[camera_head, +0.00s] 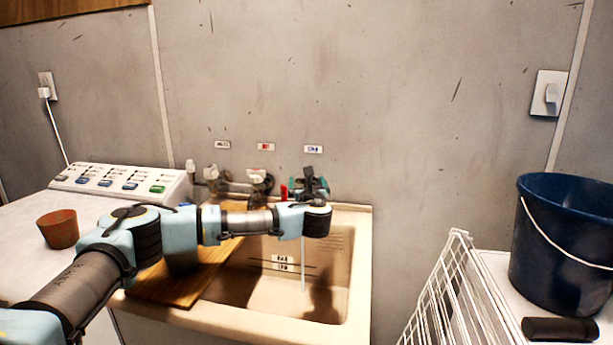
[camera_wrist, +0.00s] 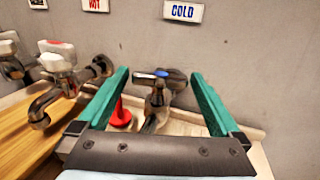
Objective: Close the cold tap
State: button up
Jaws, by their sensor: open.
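The cold tap (camera_wrist: 158,92) stands in the middle of the wrist view, below a wall label reading COLD (camera_wrist: 182,11). It is dark metal with a blue cap on its handle. My gripper (camera_wrist: 160,74) is open, with one teal finger to each side of the tap; I see no contact. In the head view my gripper (camera_head: 310,187) is at the right end of the tap row, below the blue-lettered label (camera_head: 313,149), and hides most of the cold tap. A thin stream of water (camera_head: 303,262) falls into the sink (camera_head: 362,262) below it.
The hot tap (camera_wrist: 60,62) is to the left under the HOT label. A red object (camera_wrist: 121,116) stands close left of the cold tap. A wooden board (camera_head: 180,288) covers the sink's left part. A white rack (camera_head: 455,295) and blue bucket (camera_head: 560,245) are at right.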

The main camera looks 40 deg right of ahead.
jog(key=shift+x, duration=1.1)
jog(key=c, duration=1.2)
jog(key=shift+o, duration=0.2)
jog(key=shift+f+b, duration=0.25)
jog(key=shift+b, duration=0.35)
jog(key=m+g+h+b, duration=0.1)
jog(key=b, duration=0.2)
jog(key=shift+f+m+g+h, duration=0.1)
jog(key=shift+m+g+h, duration=0.2)
jog(key=shift+g+h, duration=0.1)
jog(key=shift+m+g+h+b, duration=0.6)
jog(key=shift+g+b, duration=0.1)
jog(key=shift+b, duration=0.3)
jog(key=shift+s+d+r+m+g+h+b, duration=0.15)
jog(key=shift+r+m+g+h+b, duration=0.15)
jog(key=shift+m+g+b, duration=0.15)
